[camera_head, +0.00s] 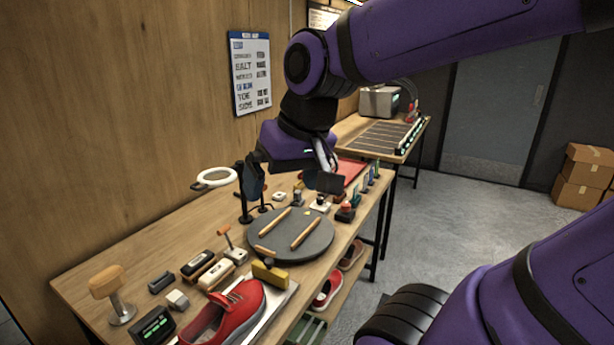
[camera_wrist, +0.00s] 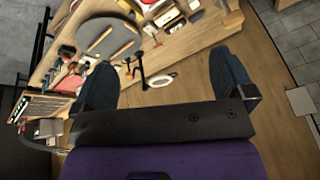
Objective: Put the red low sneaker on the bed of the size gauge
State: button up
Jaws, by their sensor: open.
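A red low sneaker (camera_head: 238,312) lies at the front of the bench in the head view, its lower part cut off by the frame edge. A pale flat plate (camera_head: 277,308) shows beside and partly under it, with a yellow block (camera_head: 270,273) at its far end. This looks like the size gauge; whether the sneaker rests fully on its bed I cannot tell. My gripper (camera_head: 292,184) is open and empty, high above the far part of the bench, well away from the sneaker. In the wrist view my gripper (camera_wrist: 165,88) has its fingers wide apart with nothing between them.
A round grey turntable (camera_head: 290,246) with wooden bars fills the bench middle. A white ring lamp (camera_head: 214,178) stands behind it. Brushes and small blocks crowd the left side.

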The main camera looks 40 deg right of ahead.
jog(key=shift+n+t+h, duration=0.5)
jog(key=shift+n+t, duration=0.1)
jog(key=shift+n, duration=0.3)
jog(key=s, duration=0.1)
jog(key=s+r, duration=0.1)
jog(key=s, duration=0.2)
jog(key=shift+d+r, duration=0.3)
jog(key=shift+d, duration=0.1)
